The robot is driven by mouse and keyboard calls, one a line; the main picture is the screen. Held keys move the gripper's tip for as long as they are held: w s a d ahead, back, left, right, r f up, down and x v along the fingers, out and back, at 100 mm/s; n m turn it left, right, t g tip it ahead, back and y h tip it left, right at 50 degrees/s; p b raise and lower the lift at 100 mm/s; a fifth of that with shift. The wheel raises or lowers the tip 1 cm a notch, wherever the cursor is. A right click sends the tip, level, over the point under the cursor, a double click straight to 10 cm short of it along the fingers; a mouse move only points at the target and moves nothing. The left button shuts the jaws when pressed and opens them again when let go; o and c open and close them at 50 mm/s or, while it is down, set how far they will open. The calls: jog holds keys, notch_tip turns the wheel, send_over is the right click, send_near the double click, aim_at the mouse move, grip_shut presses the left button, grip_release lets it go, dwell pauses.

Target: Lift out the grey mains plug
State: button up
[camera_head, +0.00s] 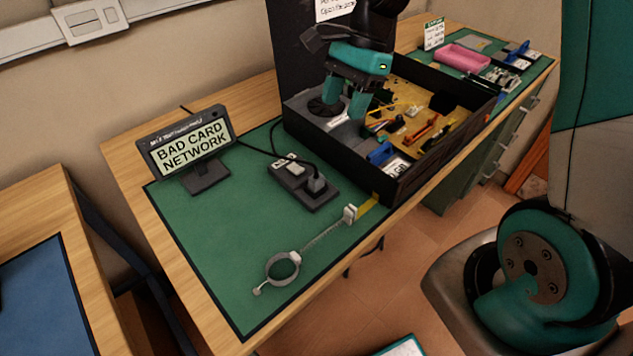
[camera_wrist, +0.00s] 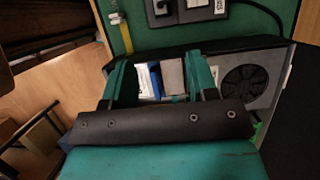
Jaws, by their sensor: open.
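The grey mains plug (camera_head: 317,184) sits upright in the near end of a dark power strip (camera_head: 299,176) on the green mat, with a black cable running back from it. In the wrist view part of the power strip (camera_wrist: 187,14) shows at the top edge; a dark plug-like block (camera_wrist: 163,9) stands at its left end. My gripper (camera_head: 344,109) is open and points down over the open black computer case, behind and to the right of the plug. Its two teal fingers also show in the wrist view (camera_wrist: 157,65), with nothing held between them.
The black case (camera_head: 408,184) has raised walls and holds boards and a fan. A display (camera_head: 193,149) reading "BAD CARD NETWORK" stands left of the strip. A wrist strap (camera_head: 283,268) lies in front. The mat (camera_head: 225,240) is clear at front left.

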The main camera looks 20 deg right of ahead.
aim_at(316, 176)
jog(key=x, duration=1.5)
jog(key=shift+a+f, duration=0.2)
jog(key=shift+f, duration=0.15)
jog(key=c, duration=0.8)
